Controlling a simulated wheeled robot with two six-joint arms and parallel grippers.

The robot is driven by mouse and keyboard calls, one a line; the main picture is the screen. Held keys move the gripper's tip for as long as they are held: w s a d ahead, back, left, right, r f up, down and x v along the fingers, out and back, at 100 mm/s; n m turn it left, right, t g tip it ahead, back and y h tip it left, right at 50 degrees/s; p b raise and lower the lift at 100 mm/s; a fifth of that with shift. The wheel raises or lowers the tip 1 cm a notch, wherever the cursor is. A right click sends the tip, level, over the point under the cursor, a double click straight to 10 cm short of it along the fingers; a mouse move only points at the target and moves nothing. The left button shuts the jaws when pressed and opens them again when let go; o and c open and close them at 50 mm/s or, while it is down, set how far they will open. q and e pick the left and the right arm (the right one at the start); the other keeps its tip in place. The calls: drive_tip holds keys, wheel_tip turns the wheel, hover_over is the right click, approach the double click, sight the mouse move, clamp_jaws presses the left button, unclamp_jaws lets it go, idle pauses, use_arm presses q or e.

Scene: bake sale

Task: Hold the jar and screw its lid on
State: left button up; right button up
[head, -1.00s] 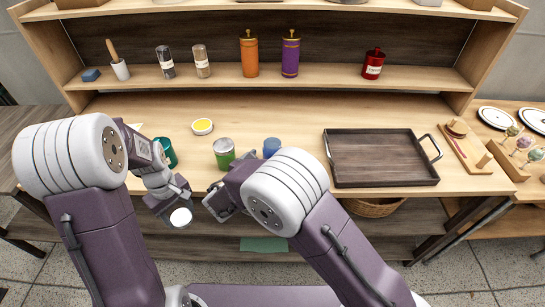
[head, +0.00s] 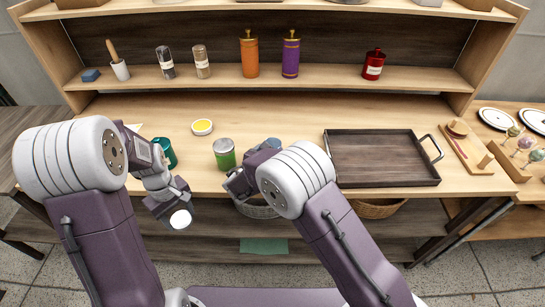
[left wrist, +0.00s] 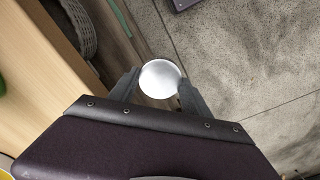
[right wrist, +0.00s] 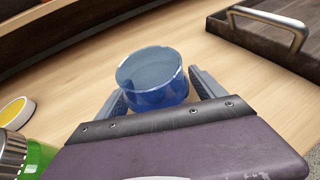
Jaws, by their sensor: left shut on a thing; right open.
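A blue, see-through jar (right wrist: 153,82) stands on the table, its top rim seen from above. In the head view it (head: 272,144) is partly hidden by my right arm. My right gripper (right wrist: 157,92) is open, with its fingers at either side of the jar's near part; I cannot tell if they touch it. A round silver lid (left wrist: 160,79) is between the fingers of my left gripper (left wrist: 157,88), which is shut on it. In the head view the lid (head: 180,219) is out in front of the table's front edge.
A green jar with a silver top (head: 224,154) stands left of the blue jar. A teal container (head: 165,153) and a yellow-topped round tin (head: 202,127) are further left. A dark tray with handles (head: 380,157) lies to the right. Table behind the jars is clear.

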sight(276, 141)
drive_tip(key=c, duration=1.6)
drive_tip(key=shift+o, duration=0.2)
drive_tip(key=shift+r, duration=0.15)
use_arm(q)
drive_tip(key=shift+r+p, duration=0.6)
use_arm(e)
wheel_tip(276, 141, up, 4)
drive_tip(key=shift+r, duration=0.25)
use_arm(q)
drive_tip(key=shift+r, duration=0.2)
use_arm(e)
drive_tip(key=s+d+r, duration=0.6)
drive_tip(key=s+d, duration=0.2)
drive_tip(key=shift+d+r, duration=0.15)
drive_tip(key=shift+d, duration=0.2)
drive_tip(key=shift+w, duration=0.1)
